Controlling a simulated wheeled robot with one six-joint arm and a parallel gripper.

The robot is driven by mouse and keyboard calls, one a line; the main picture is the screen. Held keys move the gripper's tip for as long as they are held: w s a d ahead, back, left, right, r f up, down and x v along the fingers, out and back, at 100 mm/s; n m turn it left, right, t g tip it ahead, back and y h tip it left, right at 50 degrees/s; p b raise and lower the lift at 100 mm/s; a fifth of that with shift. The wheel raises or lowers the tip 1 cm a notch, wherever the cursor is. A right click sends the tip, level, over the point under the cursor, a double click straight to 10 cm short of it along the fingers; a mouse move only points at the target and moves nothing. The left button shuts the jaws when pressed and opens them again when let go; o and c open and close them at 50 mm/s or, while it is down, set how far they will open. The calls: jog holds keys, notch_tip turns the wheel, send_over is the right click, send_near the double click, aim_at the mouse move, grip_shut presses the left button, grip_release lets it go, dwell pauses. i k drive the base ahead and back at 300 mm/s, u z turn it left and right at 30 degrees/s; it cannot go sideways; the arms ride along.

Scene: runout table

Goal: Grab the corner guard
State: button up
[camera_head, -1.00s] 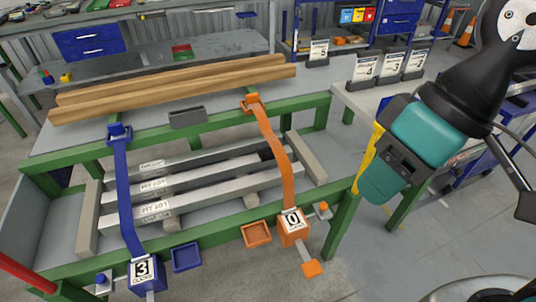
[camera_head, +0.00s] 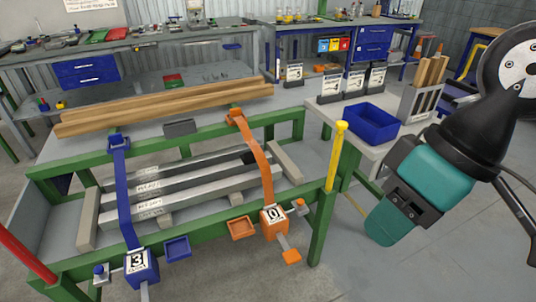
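A small dark grey piece (camera_head: 179,128) sits on the rear green rail of the runout table (camera_head: 215,133), between the blue strap (camera_head: 122,190) and the orange strap (camera_head: 255,155). It looks like the corner guard, but I cannot be sure at this size. My gripper (camera_head: 384,224) hangs at the right, past the table's right end and well apart from the grey piece. Its fingers are not clear from this side, so I cannot tell whether it is open or shut.
A blue bin (camera_head: 370,123) and numbered cards (camera_head: 354,82) stand on the right side table.

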aim_at(248, 159)
jog(key=z, duration=0.2)
jog(key=i, duration=0.8)
jog(key=u, duration=0.55)
jog(key=i, duration=0.5)
jog(key=u, duration=0.4)
